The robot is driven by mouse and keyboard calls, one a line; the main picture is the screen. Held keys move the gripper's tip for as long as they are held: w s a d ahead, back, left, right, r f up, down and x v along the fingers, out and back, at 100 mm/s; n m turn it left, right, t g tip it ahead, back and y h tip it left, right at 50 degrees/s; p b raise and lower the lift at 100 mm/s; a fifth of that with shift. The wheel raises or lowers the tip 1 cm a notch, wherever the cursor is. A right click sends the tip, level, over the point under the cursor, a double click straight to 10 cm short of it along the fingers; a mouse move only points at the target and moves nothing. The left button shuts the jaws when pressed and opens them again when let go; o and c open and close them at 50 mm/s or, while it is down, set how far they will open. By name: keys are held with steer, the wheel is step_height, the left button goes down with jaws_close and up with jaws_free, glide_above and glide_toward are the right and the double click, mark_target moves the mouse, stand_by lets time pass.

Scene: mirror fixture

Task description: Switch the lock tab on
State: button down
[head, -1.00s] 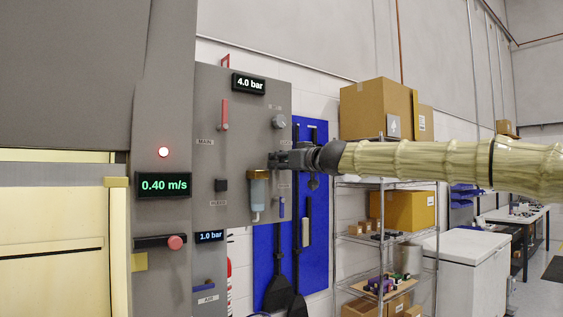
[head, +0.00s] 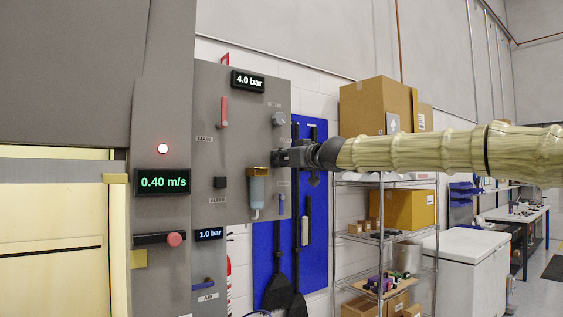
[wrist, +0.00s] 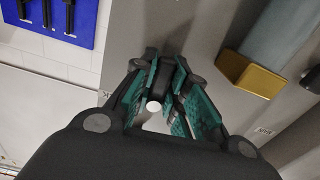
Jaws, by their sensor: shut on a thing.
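My gripper (head: 279,158) is at the right part of the grey panel, just right of the filter bowl's brass top. In the wrist view its teal-padded fingers (wrist: 160,100) are closed around a small dark piece (wrist: 158,74), seemingly the lock tab, at the panel face. A white round spot shows between the fingers. The fingers hide most of the held piece, and its on or off position cannot be told. In the head view the tab is hidden behind my gripper.
The grey panel (head: 235,110) carries a red lever (head: 224,112), a round knob (head: 278,119), a black button (head: 220,183) and a blue-grey filter bowl (head: 257,190), close left of my gripper. A blue tool board (head: 317,230) and a wire shelf (head: 362,240) stand to the right.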

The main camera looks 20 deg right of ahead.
steer(key=shift+f+n, duration=0.25)
steer(key=shift+n, duration=0.15)
steer(key=shift+w+d+r+n+p, duration=0.1)
steer(key=shift+d+r+n+p, duration=0.1)
steer(key=shift+n+p, duration=0.65)
steer(key=shift+w+d+r+n+p, duration=0.1)
steer(key=shift+d+r+n+p, duration=0.2)
steer(key=shift+n, duration=0.95)
steer(key=shift+w+d+r+n, duration=0.15)
steer(key=shift+r+n, duration=0.1)
steer(key=shift+n, duration=1.75)
steer(key=shift+s+d+r+n, duration=0.1)
steer(key=shift+d+r+n, duration=0.1)
steer(key=shift+n, duration=1.8)
steer(key=shift+w+d+r+n, duration=0.1)
steer(key=shift+r+n, duration=0.15)
steer(key=shift+n, duration=1.75)
steer(key=shift+r, duration=0.1)
steer(key=c, duration=1.4)
jaws_free()
